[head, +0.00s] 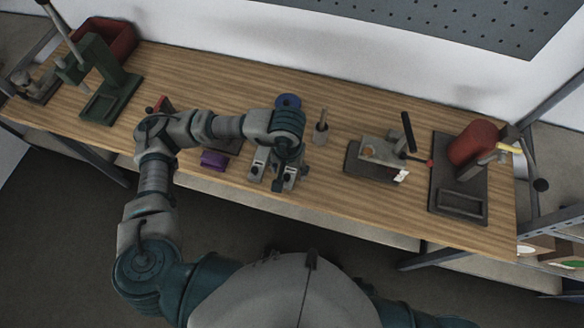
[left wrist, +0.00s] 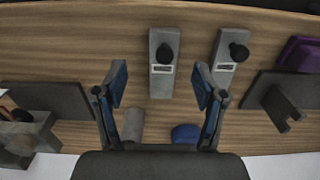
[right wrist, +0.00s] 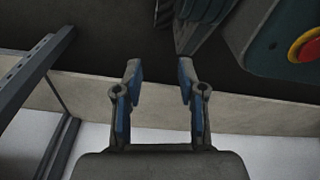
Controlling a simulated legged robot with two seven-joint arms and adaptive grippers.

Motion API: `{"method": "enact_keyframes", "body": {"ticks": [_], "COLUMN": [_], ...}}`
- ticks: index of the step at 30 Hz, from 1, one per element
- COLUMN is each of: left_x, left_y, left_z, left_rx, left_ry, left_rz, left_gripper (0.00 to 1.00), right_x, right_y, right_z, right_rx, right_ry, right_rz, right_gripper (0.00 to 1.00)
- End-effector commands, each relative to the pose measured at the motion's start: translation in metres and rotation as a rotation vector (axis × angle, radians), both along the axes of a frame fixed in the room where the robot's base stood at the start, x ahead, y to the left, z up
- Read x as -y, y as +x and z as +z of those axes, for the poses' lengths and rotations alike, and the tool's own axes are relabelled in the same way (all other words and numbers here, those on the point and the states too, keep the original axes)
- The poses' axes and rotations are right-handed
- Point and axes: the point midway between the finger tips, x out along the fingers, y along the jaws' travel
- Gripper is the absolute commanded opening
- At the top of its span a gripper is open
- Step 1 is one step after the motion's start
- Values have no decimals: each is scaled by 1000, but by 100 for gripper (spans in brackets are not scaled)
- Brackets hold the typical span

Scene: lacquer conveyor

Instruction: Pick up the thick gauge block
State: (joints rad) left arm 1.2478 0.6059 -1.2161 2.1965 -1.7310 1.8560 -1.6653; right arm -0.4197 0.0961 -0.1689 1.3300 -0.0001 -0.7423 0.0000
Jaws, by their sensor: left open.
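Two grey blocks with black knobs and small pale labels lie on the wooden bench. In the left wrist view, one block (left wrist: 163,85) is between my open left fingers (left wrist: 160,88) and the other block (left wrist: 222,75) is to the right, slightly tilted. I cannot tell from these frames which is thicker. In the head view my left gripper (head: 281,172) hangs over the blocks and partly hides them; one block (head: 258,158) shows at its left. It holds nothing. My right gripper (right wrist: 160,78) is open and empty, away from the bench blocks.
A blue disc (head: 288,101) and a grey post (head: 321,134) stand behind the left gripper. A purple box (head: 214,159) lies left. A clamp fixture (head: 368,155) and a red-topped device (head: 472,143) stand right. A green press (head: 105,80) is far left.

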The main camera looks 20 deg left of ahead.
Motion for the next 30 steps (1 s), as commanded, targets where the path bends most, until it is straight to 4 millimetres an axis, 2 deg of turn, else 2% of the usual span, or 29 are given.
{"method": "enact_keyframes", "body": {"ticks": [9,15,23,26,30], "left_x": [-2,-3,-3,-3,-3], "left_y": [-1,1,1,1,1], "left_z": [-31,-60,-64,-64,-64], "left_rx": [-3,-2,1,0,0], "left_ry": [0,0,-1,-1,-1], "left_rz": [1,0,-1,-1,-1], "left_gripper": [71,71,71,51,16], "right_x": [-1,1,0,0,0], "right_y": [16,1,-1,1,2], "right_z": [4,-7,-7,-6,-6], "right_rx": [28,8,8,10,14], "right_ry": [2,0,1,1,1], "right_rz": [2,3,3,3,3], "right_gripper": [40,40,40,40,40]}}
